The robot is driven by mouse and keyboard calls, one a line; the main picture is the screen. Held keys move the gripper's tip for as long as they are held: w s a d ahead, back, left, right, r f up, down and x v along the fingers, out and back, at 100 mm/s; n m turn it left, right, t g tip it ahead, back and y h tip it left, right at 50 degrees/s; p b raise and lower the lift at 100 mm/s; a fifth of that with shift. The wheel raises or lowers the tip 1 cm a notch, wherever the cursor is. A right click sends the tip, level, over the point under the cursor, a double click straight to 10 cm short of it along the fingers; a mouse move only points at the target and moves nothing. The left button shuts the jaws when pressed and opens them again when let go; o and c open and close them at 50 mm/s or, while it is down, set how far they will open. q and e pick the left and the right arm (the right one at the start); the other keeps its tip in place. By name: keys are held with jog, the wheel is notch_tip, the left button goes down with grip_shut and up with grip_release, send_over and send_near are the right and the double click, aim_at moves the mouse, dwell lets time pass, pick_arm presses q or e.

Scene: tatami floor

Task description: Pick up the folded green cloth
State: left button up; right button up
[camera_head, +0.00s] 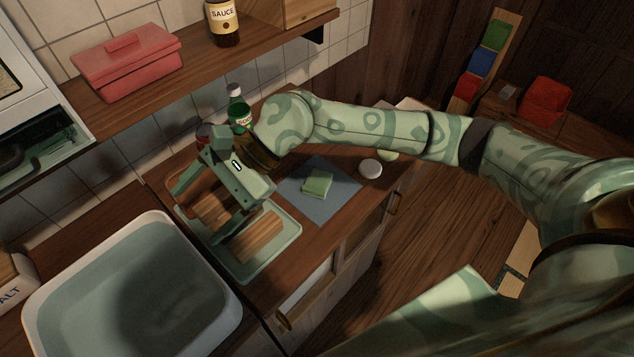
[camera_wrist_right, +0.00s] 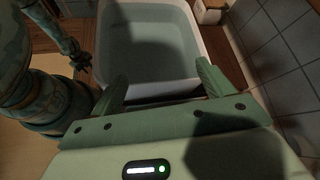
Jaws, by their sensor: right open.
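The folded green cloth (camera_head: 317,184) is a small pale green block lying flat on a blue-grey mat (camera_head: 337,207) on the wooden counter. My right gripper (camera_head: 204,210) is open over a green-rimmed tray (camera_head: 262,272), left of the cloth and apart from it. The tray holds wooden pieces (camera_head: 255,238). In the right wrist view the two fingers of my right gripper (camera_wrist_right: 163,90) stand wide apart with nothing between them; the cloth is not in that view. What looks like the end of my left arm (camera_wrist_right: 76,52) shows small and dark there; its jaws are unclear.
A white-rimmed basin (camera_head: 70,280) stands at the left. A green bottle (camera_head: 238,110) stands behind my right wrist. A white round object (camera_head: 370,167) lies right of the mat. A shelf above carries a red box (camera_head: 128,65) and a sauce bottle (camera_head: 223,25).

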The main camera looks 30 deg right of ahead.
jog(key=w+d+f+n+h, duration=0.25)
jog(key=d+h, duration=0.25)
jog(key=d, duration=0.3)
jog(key=t+h+b, duration=0.1)
jog(key=h+b, duration=0.2)
jog(key=h, duration=0.4)
send_over(317, 181)
notch_tip(317, 181, down, 8)
jog(key=shift+s+a+f, duration=0.1)
jog(key=shift+s+f, duration=0.05)
notch_tip(317, 181, down, 6)
jog(key=shift+r+b, duration=0.1)
jog(key=shift+b, duration=0.65)
jog(key=shift+c, duration=0.3)
jog(key=c, duration=1.1)
jog(key=shift+r, duration=0.15)
